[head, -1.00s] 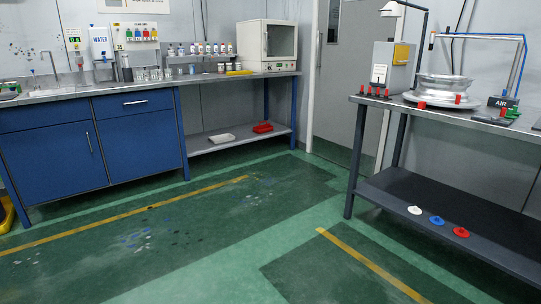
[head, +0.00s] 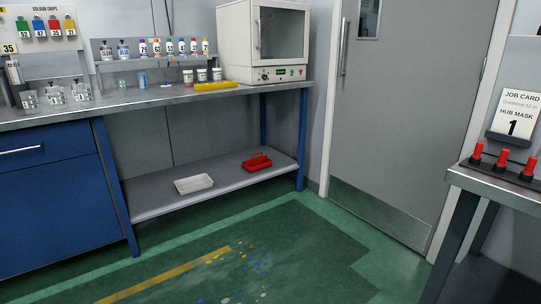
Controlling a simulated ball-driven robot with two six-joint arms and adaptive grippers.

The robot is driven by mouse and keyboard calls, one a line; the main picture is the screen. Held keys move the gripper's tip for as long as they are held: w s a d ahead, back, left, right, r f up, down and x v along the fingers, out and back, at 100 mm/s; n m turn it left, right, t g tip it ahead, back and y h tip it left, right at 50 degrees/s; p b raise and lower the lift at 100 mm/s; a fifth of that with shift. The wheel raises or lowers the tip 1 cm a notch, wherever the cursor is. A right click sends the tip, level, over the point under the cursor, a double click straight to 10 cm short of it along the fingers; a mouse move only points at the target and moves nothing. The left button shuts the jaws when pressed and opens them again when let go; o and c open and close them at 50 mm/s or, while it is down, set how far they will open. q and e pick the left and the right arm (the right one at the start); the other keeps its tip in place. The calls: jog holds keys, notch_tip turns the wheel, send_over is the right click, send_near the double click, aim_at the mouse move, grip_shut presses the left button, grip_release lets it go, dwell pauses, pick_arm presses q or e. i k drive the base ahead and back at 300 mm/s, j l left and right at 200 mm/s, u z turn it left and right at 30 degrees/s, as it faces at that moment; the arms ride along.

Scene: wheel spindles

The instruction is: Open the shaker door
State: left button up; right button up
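The shaker looks to be the white box-shaped cabinet (head: 240,42) at the right end of the back bench. Its front door (head: 283,35) has a large window and looks shut. A slim upright handle (head: 257,36) runs along the door's left side. A control panel (head: 285,74) with a dial and small coloured buttons lies below the door. Neither of my grippers is in view.
A yellow tray (head: 216,86) lies on the bench left of the shaker, near small jars and bottles. A white tray (head: 194,184) and a red tray (head: 257,162) lie on the lower shelf. A second bench (head: 500,186) stands at right. The green floor (head: 330,235) between is clear.

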aim_at(255, 5)
jog(key=i+u, duration=0.2)
jog(key=i, duration=0.3)
jog(key=i+l+u, duration=0.2)
jog(key=i, duration=0.25)
jog(key=i+l+u, duration=0.2)
jog(key=i, duration=0.25)
jog(key=i+l+u, duration=0.2)
jog(key=i, duration=0.25)
jog(key=l, duration=0.1)
